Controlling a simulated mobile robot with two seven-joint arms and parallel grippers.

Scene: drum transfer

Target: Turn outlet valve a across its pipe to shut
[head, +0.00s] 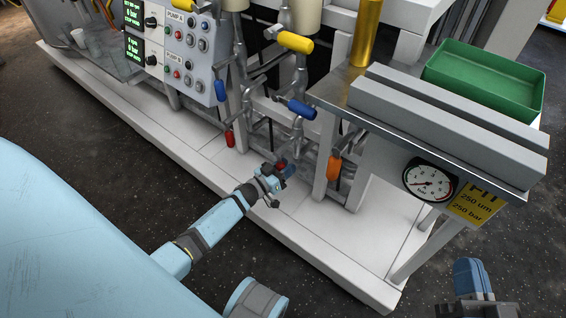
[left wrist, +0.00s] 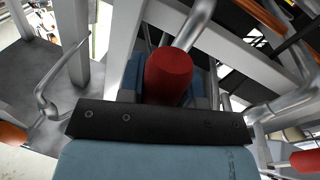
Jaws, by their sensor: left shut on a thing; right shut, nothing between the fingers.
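My left gripper (head: 274,175) is low among the pipes and shut on a red valve handle (head: 281,163). The same red handle (left wrist: 169,76) shows in the left wrist view, rising between the fingers in front of a grey pipe. I cannot read which valve is outlet valve a, and its pipe joint is largely hidden. A second red handle (head: 229,137) hangs to the left, apart from the gripper. My right gripper (head: 472,278) is shut and empty at the bottom right of the head view.
Blue handles (head: 300,108), a yellow handle (head: 295,42) and an orange handle (head: 334,168) surround the pipework. A pump control panel (head: 187,52) stands at left. A bench with a gauge (head: 430,181) and green tray (head: 484,78) is at right. The front floor is open.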

